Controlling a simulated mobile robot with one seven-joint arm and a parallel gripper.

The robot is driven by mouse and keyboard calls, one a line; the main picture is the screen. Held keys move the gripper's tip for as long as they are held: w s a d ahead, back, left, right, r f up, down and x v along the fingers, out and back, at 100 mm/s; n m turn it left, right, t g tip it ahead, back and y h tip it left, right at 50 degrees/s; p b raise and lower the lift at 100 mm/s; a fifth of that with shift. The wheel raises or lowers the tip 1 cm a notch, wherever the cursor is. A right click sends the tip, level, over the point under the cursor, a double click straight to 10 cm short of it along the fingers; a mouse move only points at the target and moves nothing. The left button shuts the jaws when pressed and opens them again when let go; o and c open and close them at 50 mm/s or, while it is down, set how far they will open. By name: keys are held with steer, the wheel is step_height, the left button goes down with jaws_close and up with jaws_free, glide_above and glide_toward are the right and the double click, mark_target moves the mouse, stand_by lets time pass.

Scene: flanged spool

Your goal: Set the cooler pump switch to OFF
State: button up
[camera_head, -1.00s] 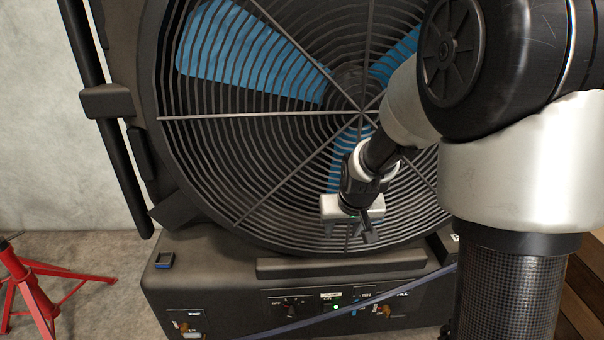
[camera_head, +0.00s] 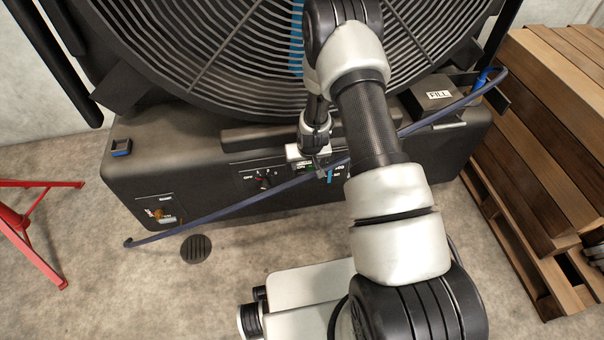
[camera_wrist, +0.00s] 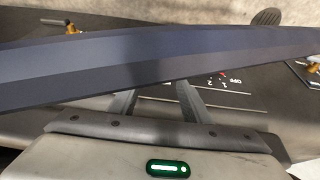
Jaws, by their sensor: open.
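The cooler's dark control panel (camera_head: 240,177) is low on its front. A dark rotary knob (camera_head: 263,183) with "OFF" and number labels sits on it, left of my gripper (camera_head: 319,173). A small blue part (camera_head: 330,176) shows just right of the gripper; I cannot tell whether it is the pump switch. My gripper is open, close to the panel. In the wrist view, the blue-grey hose (camera_wrist: 150,65) crosses in front of the fingers and hides their tips. The "OFF" labels (camera_wrist: 232,79) show below the hose; the knob is hidden there.
The hose (camera_head: 215,210) runs diagonally across the cooler front, from the floor to a blue fitting (camera_head: 484,77). An orange valve (camera_head: 158,214) is on the left. Wooden pallets (camera_head: 550,150) stand at right, a red stand (camera_head: 25,225) at left.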

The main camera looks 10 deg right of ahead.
mark_target(302, 175)
steer(key=b+x, duration=0.2)
steer(key=x, duration=0.8)
steer(key=shift+w+f+b, duration=0.25)
steer(key=shift+f+b, duration=0.05)
steer(key=shift+b, duration=0.1)
steer(key=c, duration=1)
steer(key=shift+s+f+t, duration=0.25)
steer(key=shift+s+t, duration=0.3)
steer(key=shift+t, duration=0.45)
steer(key=shift+c, duration=0.2)
steer(key=shift+s+t, duration=0.3)
steer(key=shift+t, duration=0.8)
steer(key=o, duration=1)
steer(key=shift+o, duration=0.2)
